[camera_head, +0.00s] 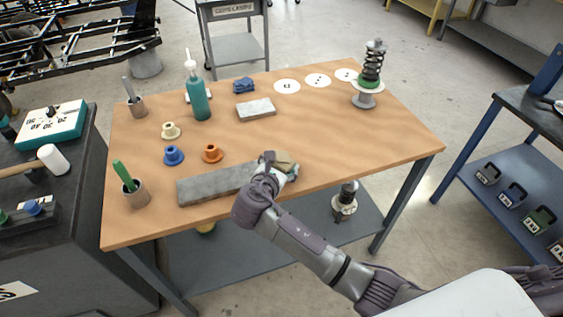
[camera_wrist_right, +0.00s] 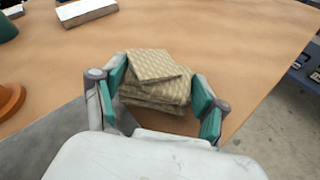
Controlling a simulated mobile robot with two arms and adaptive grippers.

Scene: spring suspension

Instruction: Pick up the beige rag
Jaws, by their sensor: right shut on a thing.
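The beige rag (camera_wrist_right: 158,82) is a folded, patterned cloth in several layers. In the head view the rag (camera_head: 284,158) shows near the front edge of the wooden table (camera_head: 330,135), partly hidden by my right gripper. My right gripper (camera_head: 284,170) reaches it from the front. In the right wrist view the teal fingers of the gripper (camera_wrist_right: 162,98) stand on both sides of the rag, shut on it. I cannot tell whether the rag touches the table. My left gripper is not in view.
A long grey slab (camera_head: 215,184) lies just left of my right gripper. Blue (camera_head: 173,156) and orange (camera_head: 212,154) bushings, a teal bottle (camera_head: 199,98) and a cup (camera_head: 135,193) stand further left. A spring assembly (camera_head: 371,75) stands at the back right. The table's right part is clear.

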